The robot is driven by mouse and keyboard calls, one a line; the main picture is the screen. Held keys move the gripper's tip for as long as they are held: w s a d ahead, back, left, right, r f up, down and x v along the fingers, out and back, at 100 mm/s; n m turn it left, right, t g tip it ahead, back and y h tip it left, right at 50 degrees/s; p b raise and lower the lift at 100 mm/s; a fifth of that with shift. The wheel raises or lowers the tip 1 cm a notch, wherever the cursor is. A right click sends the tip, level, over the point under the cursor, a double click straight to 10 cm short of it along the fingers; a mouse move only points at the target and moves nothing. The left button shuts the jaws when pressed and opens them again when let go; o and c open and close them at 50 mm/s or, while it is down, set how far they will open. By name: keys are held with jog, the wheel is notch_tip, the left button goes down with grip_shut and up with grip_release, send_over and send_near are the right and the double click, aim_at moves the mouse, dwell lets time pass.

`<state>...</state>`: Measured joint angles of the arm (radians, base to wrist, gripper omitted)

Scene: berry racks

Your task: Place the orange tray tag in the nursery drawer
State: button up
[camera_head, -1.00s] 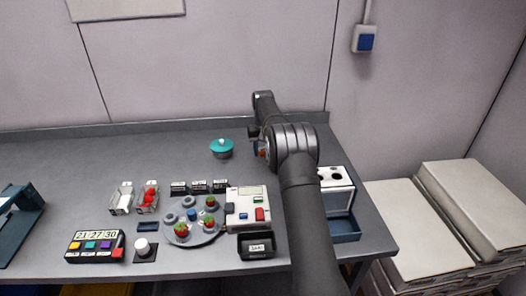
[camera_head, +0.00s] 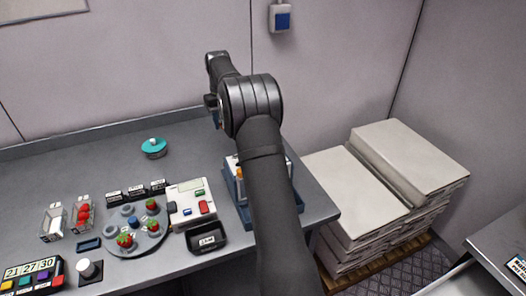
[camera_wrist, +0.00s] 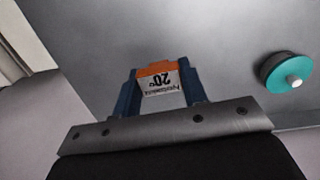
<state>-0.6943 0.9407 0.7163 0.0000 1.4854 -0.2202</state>
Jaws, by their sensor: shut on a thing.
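The orange tray tag (camera_wrist: 156,69), orange along its top edge with a white face reading "20c" and a partly legible word, is between the blue fingers of my gripper (camera_wrist: 159,85) in the wrist view. The gripper is shut on it, and the text is upside down. In the head view my gripper (camera_head: 217,117) is above the back of the bench, mostly hidden by my own arm. I cannot make out a nursery drawer for certain; a grey unit (camera_head: 500,238) with a partly cut-off label stands at the lower right edge.
A teal-lidded pot (camera_head: 154,148) stands left of my gripper and shows in the wrist view (camera_wrist: 287,72). A round plate with berries (camera_head: 140,240), a panel device (camera_head: 190,205) and a black bin (camera_head: 207,237) crowd the bench front. Stacked white sacks (camera_head: 350,190) are right.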

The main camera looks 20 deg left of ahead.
jog(key=w+d+f+m, duration=0.2)
jog(key=w+d, duration=0.1)
jog(key=d, duration=1)
jog(key=w+d+f+m, duration=0.2)
jog(key=w+d, duration=0.1)
jog(key=d, duration=1)
jog(key=w+d+f+m, duration=0.2)
jog(key=w+d, duration=0.1)
jog(key=d, duration=1)
jog(key=s+d+f+m, duration=0.1)
jog(key=s+d+m, duration=0.1)
jog(key=d, duration=0.6)
jog(key=s+d+f+m, duration=0.1)
jog(key=s+d+f, duration=0.1)
jog(key=d, duration=0.6)
jog(key=s+d+f+m, duration=0.3)
jog(key=s+d, duration=0.6)
jog(key=d, duration=0.4)
jog(key=s+d+f+m, duration=0.2)
jog(key=s+d+m, duration=0.1)
jog(key=s+d, duration=0.55)
jog(key=s+d+f+m, duration=0.15)
jog(key=s+d, duration=0.35)
jog(key=s, duration=0.7)
jog(key=s+d+f+m, duration=0.1)
jog(key=s+f+m, duration=0.15)
jog(key=s, duration=0.75)
jog(key=shift+s+f, duration=0.1)
jog(key=shift+f, duration=4.3)
